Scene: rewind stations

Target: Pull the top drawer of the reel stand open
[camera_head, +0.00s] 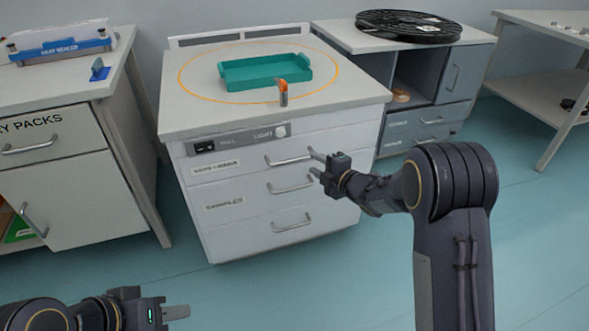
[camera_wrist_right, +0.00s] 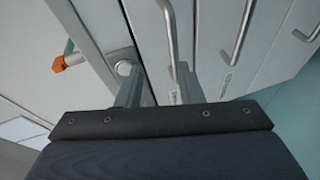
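A grey cabinet (camera_head: 479,55) at the back right carries a black reel (camera_head: 408,25) and matches the reel stand. It has an open compartment, a door and drawers, the upper one (camera_head: 418,117) looking shut. My right gripper (camera_head: 318,164) is away from it, in front of the white cabinet (camera_head: 178,175). It is open beside the right end of that cabinet's top handle (camera_head: 290,159). In the right wrist view the handle (camera_wrist_right: 170,40) lies close to my right gripper's fingers (camera_wrist_right: 158,85); whether it is between them is unclear. My left gripper (camera_head: 175,313) is low at the left, its opening unclear.
A teal tray (camera_head: 265,72) and an orange-topped item (camera_head: 282,92) sit on the white cabinet. A round knob (camera_wrist_right: 124,68) is near my right fingers. Another white cabinet (camera_head: 70,185) stands at left and a table (camera_head: 545,95) at right. The floor in front is clear.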

